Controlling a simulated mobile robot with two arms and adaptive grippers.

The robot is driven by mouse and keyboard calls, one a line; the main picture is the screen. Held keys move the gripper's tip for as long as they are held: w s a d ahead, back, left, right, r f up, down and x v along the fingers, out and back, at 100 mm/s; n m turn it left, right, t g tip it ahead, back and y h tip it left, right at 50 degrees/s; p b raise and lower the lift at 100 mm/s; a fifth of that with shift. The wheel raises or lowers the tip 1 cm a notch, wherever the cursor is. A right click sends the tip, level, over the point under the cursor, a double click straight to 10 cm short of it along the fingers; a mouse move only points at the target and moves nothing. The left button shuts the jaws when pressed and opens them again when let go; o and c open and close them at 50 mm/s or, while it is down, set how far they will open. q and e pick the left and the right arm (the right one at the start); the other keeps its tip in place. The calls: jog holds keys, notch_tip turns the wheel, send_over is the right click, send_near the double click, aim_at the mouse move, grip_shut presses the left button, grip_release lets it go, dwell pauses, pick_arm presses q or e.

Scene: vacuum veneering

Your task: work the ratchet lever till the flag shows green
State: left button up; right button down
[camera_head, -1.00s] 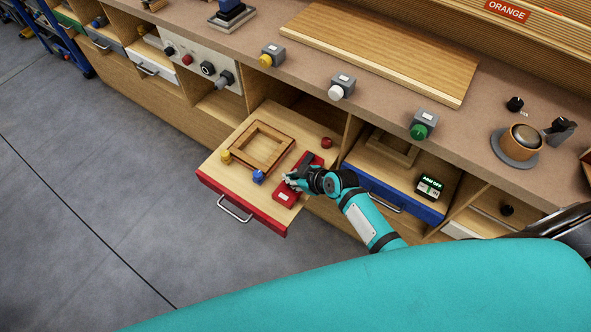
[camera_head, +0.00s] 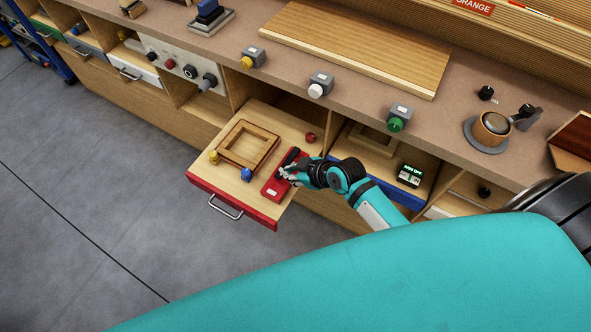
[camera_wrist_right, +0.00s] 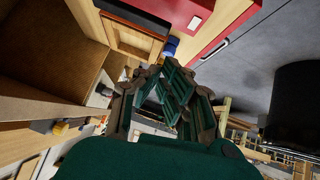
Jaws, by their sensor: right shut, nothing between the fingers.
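The ratchet lever unit is a long red block (camera_head: 270,190) with a white label, lying in the open red-fronted drawer. Its black lever (camera_head: 291,156) shows at the block's far end, just beyond my fingers. My right gripper (camera_head: 284,174) is shut and empty, at the block's right side; I cannot tell whether it touches the lever. In the right wrist view the shut fingers (camera_wrist_right: 172,85) fill the middle, and a red labelled surface (camera_wrist_right: 203,12) shows above them. I cannot make out a flag or its colour. My left gripper is out of view.
The bench edge overhangs behind.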

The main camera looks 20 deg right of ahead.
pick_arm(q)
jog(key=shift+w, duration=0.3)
pick_arm(e)
jog(key=v, duration=0.2)
jog(key=shift+s+r, duration=0.2)
pick_arm(q)
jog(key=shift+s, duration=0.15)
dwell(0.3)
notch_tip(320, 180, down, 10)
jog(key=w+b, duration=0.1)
jog(key=b, duration=0.8)
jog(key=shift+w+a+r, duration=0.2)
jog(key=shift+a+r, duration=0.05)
pick_arm(e)
jog(key=shift+m+g+y, duration=0.3)
jog(key=shift+g+y, duration=0.1)
jog(key=shift+y, duration=0.2)
jog(key=w+d+r, duration=0.2)
jog(key=d+r, duration=0.1)
jog(key=shift+d, duration=0.1)
jog(key=shift+f, duration=0.1)
